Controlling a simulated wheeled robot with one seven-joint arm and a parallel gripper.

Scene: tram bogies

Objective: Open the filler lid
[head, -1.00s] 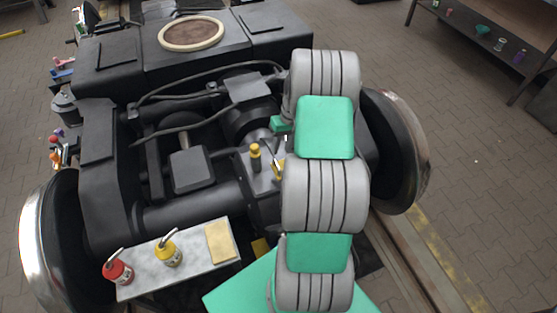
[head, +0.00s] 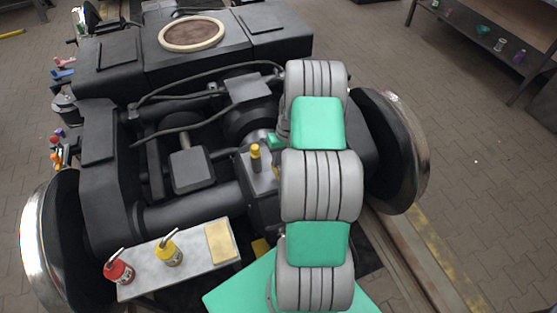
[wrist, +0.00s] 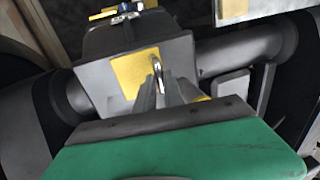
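A yellow plate, which looks like the filler lid (wrist: 130,76), lies on a grey box (wrist: 103,90) in the wrist view. A shiny metal loop (wrist: 157,64) stands at its right edge. My gripper (wrist: 158,78) reaches to the loop, one finger on each side of it. A narrow gap shows between the fingers; I cannot tell whether they touch the loop. The lid looks flat on the box. In the head view my arm covers the gripper and most of the lid. A yellow knob (head: 255,156) stands on the same box.
A metal tray (head: 140,279) at the front holds a red can (head: 118,271), a yellow can (head: 169,253) and a tan pad (head: 220,242). Black pipes and hoses cross the bogie frame left of my arm. A wheel (head: 390,150) stands close on the right.

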